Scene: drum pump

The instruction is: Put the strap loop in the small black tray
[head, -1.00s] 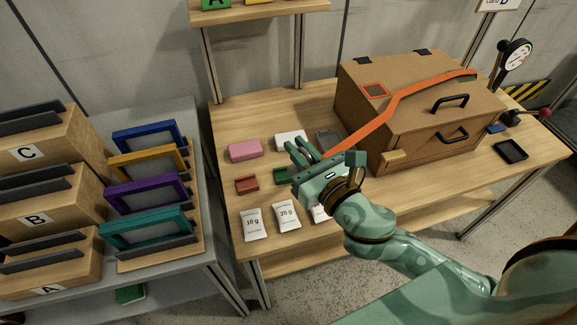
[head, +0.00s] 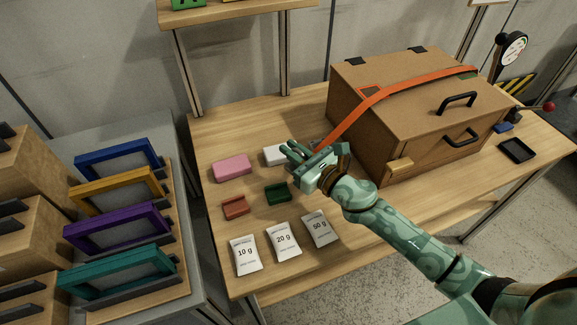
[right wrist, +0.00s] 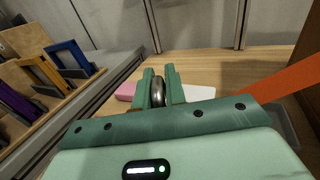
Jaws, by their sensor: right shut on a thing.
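An orange strap (head: 375,98) runs over the brown box and slopes down to my right gripper (head: 292,152). The strap also shows at the right of the right wrist view (right wrist: 292,85). In that view my right gripper (right wrist: 158,88) is shut on a rounded grey metal piece (right wrist: 158,93), which looks like the strap loop. How it joins the strap is hidden behind the gripper. The gripper is above the table by the white block. The small black tray (head: 517,150) lies empty at the table's right end. My left gripper is not in view.
The brown box (head: 440,125) with black handles stands between the gripper and the tray. Pink (head: 232,168), white (head: 275,155), red (head: 235,207) and green (head: 277,193) blocks and weight packets (head: 283,242) lie at left. A rack of coloured frames (head: 115,225) stands further left.

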